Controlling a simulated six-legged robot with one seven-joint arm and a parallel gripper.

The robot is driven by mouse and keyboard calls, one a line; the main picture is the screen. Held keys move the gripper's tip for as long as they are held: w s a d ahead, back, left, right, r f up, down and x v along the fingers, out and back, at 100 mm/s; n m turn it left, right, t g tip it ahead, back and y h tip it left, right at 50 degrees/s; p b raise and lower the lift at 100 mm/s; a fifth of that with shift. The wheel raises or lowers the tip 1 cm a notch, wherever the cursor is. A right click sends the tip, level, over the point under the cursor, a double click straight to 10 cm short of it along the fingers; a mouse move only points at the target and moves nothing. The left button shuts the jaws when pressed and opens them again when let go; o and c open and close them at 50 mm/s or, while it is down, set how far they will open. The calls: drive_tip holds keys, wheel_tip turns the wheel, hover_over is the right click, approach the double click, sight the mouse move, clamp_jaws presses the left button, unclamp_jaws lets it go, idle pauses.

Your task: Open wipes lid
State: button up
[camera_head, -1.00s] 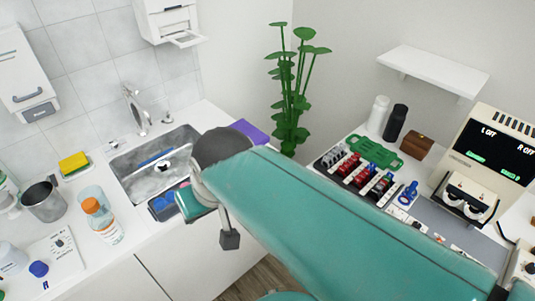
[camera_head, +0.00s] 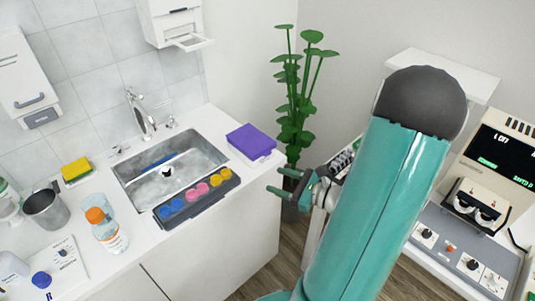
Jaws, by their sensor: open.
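No container in view can be made out for certain as the wipes. A purple-topped box (camera_head: 250,141) with a pale lower edge sits on the counter right of the sink, its top closed; I cannot tell if it holds the wipes. My gripper (camera_head: 277,181) is open, with dark green fingers pointing left. It appears in front of the counter's right end, below and right of the purple box in the picture, apart from it. Nothing shows between the fingers.
A sink (camera_head: 168,165) and a dark tray of coloured round cases (camera_head: 197,197) lie left of the box. An orange-capped bottle (camera_head: 108,232), a metal cup (camera_head: 46,212) and a yellow sponge (camera_head: 76,170) stand further left. A tall plant (camera_head: 297,100) rises behind my gripper.

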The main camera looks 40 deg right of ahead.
drive_tip(key=s+d+f+m+t+h, duration=0.2)
drive_tip(key=s+d+f+m+h, duration=0.1)
drive_tip(key=d+m+h, duration=0.3)
drive_tip(key=shift+n+y, duration=0.3)
drive_tip(key=shift+y, duration=0.1)
drive_tip(key=w, duration=1.3)
drive_tip(key=shift+w+d+r, duration=0.15)
drive_tip(key=shift+w+d, duration=0.1)
drive_tip(key=shift+w, duration=0.15)
clamp_jaws()
